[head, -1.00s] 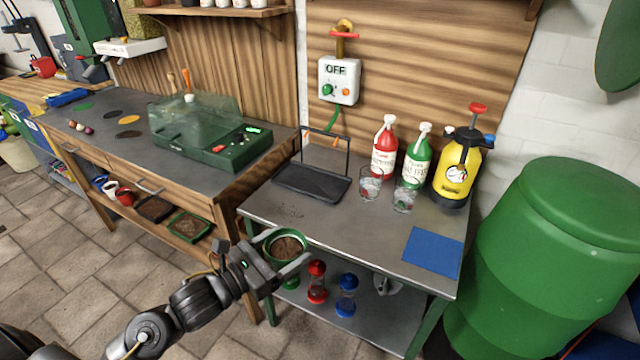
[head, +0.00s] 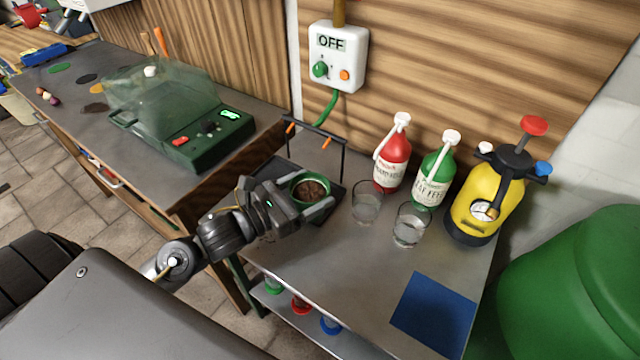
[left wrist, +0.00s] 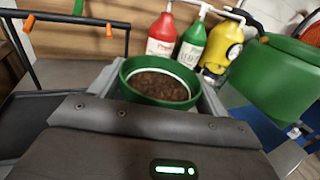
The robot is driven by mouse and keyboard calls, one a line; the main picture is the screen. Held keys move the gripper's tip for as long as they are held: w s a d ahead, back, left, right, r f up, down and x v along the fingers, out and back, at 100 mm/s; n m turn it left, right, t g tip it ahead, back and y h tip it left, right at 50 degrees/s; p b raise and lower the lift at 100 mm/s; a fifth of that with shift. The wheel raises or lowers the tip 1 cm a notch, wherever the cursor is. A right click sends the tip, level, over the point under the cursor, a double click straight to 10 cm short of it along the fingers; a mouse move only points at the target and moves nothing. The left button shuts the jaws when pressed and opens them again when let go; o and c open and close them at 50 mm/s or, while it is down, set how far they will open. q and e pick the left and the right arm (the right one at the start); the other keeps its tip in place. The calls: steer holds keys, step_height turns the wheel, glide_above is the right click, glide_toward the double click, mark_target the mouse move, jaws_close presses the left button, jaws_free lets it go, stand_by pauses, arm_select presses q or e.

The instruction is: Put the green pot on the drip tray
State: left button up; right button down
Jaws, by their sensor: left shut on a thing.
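The green pot (head: 311,190), filled with brown soil, is held between the fingers of my left gripper (head: 312,203). The pot also shows upright between the fingers in the left wrist view (left wrist: 158,82). The black drip tray (head: 283,169) lies at the back left of the metal table, with a dark frame and orange clips at its rear. In the head view the pot overlaps the tray's right part; whether it touches the tray I cannot tell. The tray also shows at the left of the left wrist view (left wrist: 45,107). My right gripper is not in view.
Two glasses (head: 366,205) (head: 410,226) stand right of the pot. Behind them are a red bottle (head: 393,160), a green bottle (head: 434,172) and a yellow sprayer (head: 484,205). A blue mat (head: 433,313) lies at the front right. The table between mat and gripper is clear.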

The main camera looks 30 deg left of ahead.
arm_select(q)
steer(key=a, duration=0.2)
steer(key=shift+s+a+r+p, duration=0.1)
steer(key=shift+a+r+p, duration=0.15)
steer(key=shift+a+p, duration=0.1)
steer(key=a+r+m+g+h+p, duration=0.4)
steer(key=a+r, duration=0.4)
steer(key=a, duration=0.5)
steer(key=shift+h, duration=0.5)
steer(key=w+d+f+p, duration=0.1)
steer(key=w+d+f, duration=0.1)
steer(key=d+f, duration=0.2)
steer(key=w+d+f+p, duration=0.2)
steer(key=w+d+f, duration=0.1)
steer(key=d+f, duration=0.1)
steer(key=w+d+f+p, duration=0.1)
steer(key=w+d+f, duration=0.2)
steer(key=d+f, duration=0.1)
steer(key=shift+d, duration=0.1)
steer(key=shift+s+f, duration=0.1)
steer(key=shift+f, duration=0.45)
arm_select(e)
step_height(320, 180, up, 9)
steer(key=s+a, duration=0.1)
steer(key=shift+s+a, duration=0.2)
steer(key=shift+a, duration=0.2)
